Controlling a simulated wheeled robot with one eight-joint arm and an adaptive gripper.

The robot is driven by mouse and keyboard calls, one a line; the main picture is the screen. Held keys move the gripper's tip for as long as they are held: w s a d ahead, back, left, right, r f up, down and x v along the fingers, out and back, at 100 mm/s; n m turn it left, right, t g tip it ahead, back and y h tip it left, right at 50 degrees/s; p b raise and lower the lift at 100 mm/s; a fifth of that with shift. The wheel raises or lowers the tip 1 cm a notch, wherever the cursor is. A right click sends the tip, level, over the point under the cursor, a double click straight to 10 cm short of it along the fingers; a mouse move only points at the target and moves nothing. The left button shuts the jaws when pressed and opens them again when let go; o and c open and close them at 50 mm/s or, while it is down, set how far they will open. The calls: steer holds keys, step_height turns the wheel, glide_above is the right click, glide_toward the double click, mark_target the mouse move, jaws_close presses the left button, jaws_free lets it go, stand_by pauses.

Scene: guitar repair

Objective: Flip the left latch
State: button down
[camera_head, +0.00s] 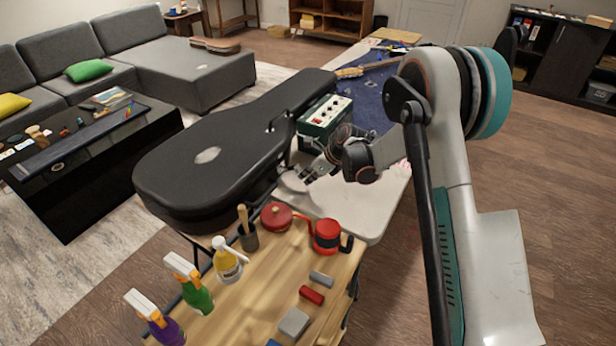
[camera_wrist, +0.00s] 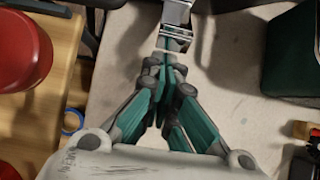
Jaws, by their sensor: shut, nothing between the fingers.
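The black guitar case (camera_head: 215,150) lies closed across the table. A silver metal latch (camera_wrist: 176,20) shows at the top middle of the wrist view, at the dark edge of the case (camera_wrist: 130,4). My gripper (camera_wrist: 168,72) is shut and empty, with its fingertips right at the lower end of the latch; I cannot tell if they touch. In the head view my gripper (camera_head: 306,177) is beside the case's right side, low over the white table. A small metal fitting (camera_head: 270,127) shows further along the case side. The latch at my fingertips is not clear in the head view.
A green box with knobs (camera_head: 325,115) stands close behind my gripper. The white table top (camera_head: 345,205) is bare near it. A wooden bench (camera_head: 255,295) in front holds a red round tin (camera_head: 276,216), a red container (camera_head: 327,235) and several bottles.

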mark_target(294, 168)
steer(key=shift+r, duration=0.1)
steer(key=shift+a+r+p, duration=0.1)
steer(key=shift+r+p, duration=0.15)
steer(key=shift+p, duration=0.05)
steer(key=shift+w+r+g+h, duration=0.1)
steer(key=shift+r+g+h, duration=0.1)
steer(key=shift+g+h, duration=0.15)
steer(key=shift+w+a+r+g+h+p, duration=0.1)
steer(key=shift+a+r+g+h+p, duration=0.2)
steer(key=shift+r+h+p, duration=0.2)
steer(key=shift+w+a+r+g+h+p, duration=0.15)
steer(key=shift+r+g+h+p, duration=0.1)
steer(key=shift+r+p, duration=0.25)
steer(key=a+r+g+h+p, duration=0.1)
steer(key=w+a+r+g+h+p, duration=0.1)
steer(key=h, duration=0.1)
steer(key=shift+w+r+h, duration=0.2)
steer(key=shift+r+h, duration=0.1)
steer(key=shift+r, duration=0.1)
steer(key=shift+w+a+r+p, duration=0.4)
steer(key=shift+a+r+p, duration=0.15)
steer(key=shift+a, duration=0.15)
steer(key=shift+w+a+r, duration=0.3)
steer(key=shift+w+a, duration=0.15)
steer(key=shift+a, duration=0.1)
